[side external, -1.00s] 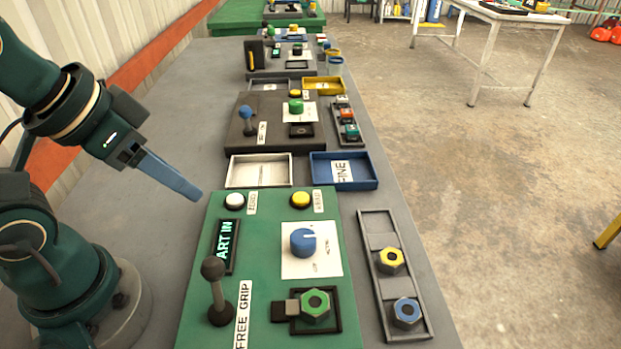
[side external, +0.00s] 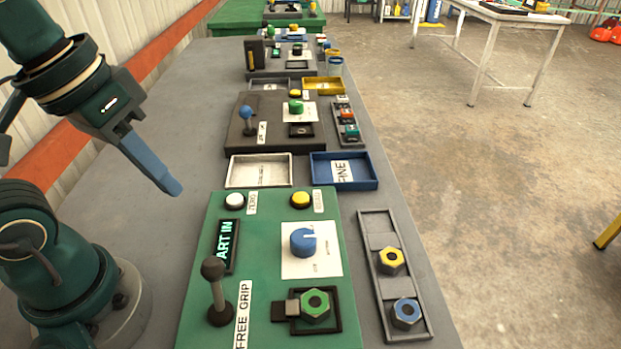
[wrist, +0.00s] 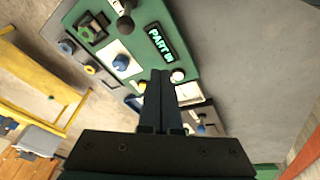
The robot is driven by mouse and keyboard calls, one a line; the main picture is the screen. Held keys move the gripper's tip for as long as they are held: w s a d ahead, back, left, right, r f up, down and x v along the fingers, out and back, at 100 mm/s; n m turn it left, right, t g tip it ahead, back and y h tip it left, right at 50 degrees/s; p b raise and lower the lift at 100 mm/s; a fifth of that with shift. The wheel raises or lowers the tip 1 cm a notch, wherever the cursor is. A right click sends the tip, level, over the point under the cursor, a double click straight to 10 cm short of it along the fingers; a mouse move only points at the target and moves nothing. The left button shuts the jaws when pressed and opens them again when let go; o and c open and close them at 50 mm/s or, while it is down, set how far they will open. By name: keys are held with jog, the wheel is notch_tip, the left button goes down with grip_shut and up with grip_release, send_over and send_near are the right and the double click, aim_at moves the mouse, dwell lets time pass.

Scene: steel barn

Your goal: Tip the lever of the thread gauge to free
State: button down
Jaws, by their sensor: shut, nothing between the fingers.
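The thread gauge is a green panel (side external: 270,210) on the grey bench. Its lever (side external: 215,284) has a dark ball knob and stands near the front left of the panel, beside a label reading "FREE GRIP". The display (side external: 228,246) shows "ART IN" in the side view and "PART IN" in the wrist view (wrist: 161,44). A green nut (side external: 315,305) sits in the dark holder. My gripper (side external: 175,190) is shut and empty, above the bench to the left of the panel's far edge, apart from the lever. The lever also shows in the wrist view (wrist: 125,24).
The panel also has a blue dial (side external: 303,241), a white button (side external: 235,200) and a yellow button (side external: 300,200). A dark tray (side external: 374,224) with a yellow and a blue nut lies to the right. White (side external: 232,172) and blue (side external: 372,183) trays and another gauge (side external: 262,142) stand beyond.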

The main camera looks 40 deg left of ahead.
jog(key=w+a+r+n+g+h, duration=0.2)
jog(key=w+n+g+h, duration=0.2)
jog(key=w+n+g, duration=0.3)
jog(key=n+g+h, duration=0.2)
jog(key=g+h, duration=0.1)
jog(key=h, duration=0.1)
send_near(216, 285)
jog(key=f, duration=0.1)
jog(key=a+f, duration=0.1)
jog(key=f, duration=0.2)
jog(key=shift+w+a, duration=0.25)
jog(key=shift+s+d+r, duration=0.25)
jog(key=shift+s+d, duration=0.3)
jog(key=shift+d, duration=0.25)
jog(key=shift+s+d+r, duration=0.15)
jog(key=shift+s+d, duration=0.3)
jog(key=shift+d, duration=0.3)
